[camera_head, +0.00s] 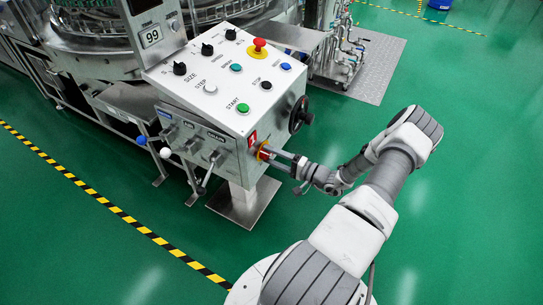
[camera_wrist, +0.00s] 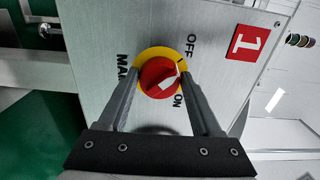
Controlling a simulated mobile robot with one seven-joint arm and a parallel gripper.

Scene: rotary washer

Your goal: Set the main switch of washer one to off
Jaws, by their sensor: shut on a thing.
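The main switch is a red rotary knob on a yellow ring, on the right side face of the washer's control box (camera_head: 216,112). In the wrist view the main switch (camera_wrist: 158,77) lies between my two fingers, with OFF printed above right and ON below right. A white mark on the knob sits on its lower right part; its exact pointing is hard to tell. My gripper (camera_wrist: 161,75) is shut on the knob. In the head view my gripper (camera_head: 272,153) reaches the main switch (camera_head: 262,150) from the right and partly hides it.
A red number 1 plate (camera_wrist: 247,42) is beside the switch. A black handwheel (camera_head: 300,114) sticks out above my gripper. The box top carries a red emergency button (camera_head: 258,46) and several knobs and buttons. Open green floor (camera_head: 460,200) lies to the right.

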